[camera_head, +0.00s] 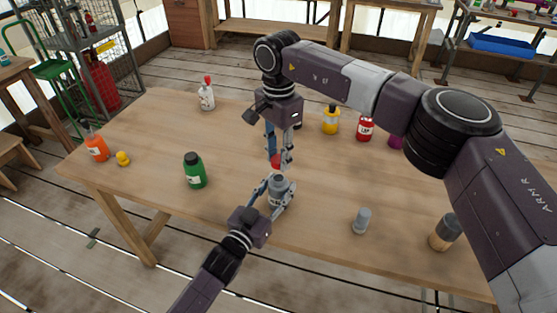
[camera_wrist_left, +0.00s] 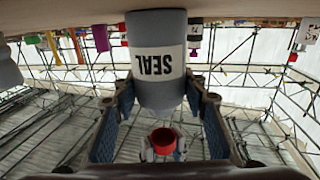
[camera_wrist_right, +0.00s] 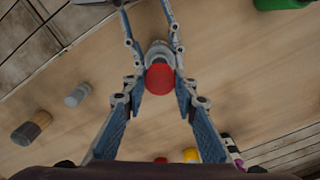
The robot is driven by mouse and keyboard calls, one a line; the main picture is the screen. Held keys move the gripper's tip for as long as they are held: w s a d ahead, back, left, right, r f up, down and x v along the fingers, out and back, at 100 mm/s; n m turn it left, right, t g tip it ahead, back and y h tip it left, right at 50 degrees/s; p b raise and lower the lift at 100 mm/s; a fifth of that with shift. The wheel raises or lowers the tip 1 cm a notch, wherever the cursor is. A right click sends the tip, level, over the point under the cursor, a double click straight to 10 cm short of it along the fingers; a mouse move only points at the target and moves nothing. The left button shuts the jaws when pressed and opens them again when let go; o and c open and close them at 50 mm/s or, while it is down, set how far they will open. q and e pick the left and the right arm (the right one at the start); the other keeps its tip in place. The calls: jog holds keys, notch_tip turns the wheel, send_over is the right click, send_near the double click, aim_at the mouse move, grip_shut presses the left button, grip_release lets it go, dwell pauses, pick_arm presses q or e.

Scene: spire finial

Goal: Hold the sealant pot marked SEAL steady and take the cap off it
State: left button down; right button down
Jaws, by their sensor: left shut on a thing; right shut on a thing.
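The sealant pot (camera_head: 278,189) is grey with a white band; SEAL reads upside down on it in the left wrist view (camera_wrist_left: 158,65). It stands upright near the front edge of the table. My left gripper (camera_head: 277,193) is shut on its body from the front left. My right gripper (camera_head: 279,163) points down from above and is shut on the cap.
A green bottle (camera_head: 194,171) stands to the left, with an orange bottle (camera_head: 97,148) farther left. A white bottle (camera_head: 207,97), a yellow bottle (camera_head: 331,121) and a red pot (camera_head: 365,129) stand farther back. A grey cylinder (camera_head: 361,221) and a wood-coloured cylinder (camera_head: 444,233) are at right.

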pick_arm(q)
jog(key=c, duration=1.1)
grip_release()
jog(key=shift+s+a, duration=0.1)
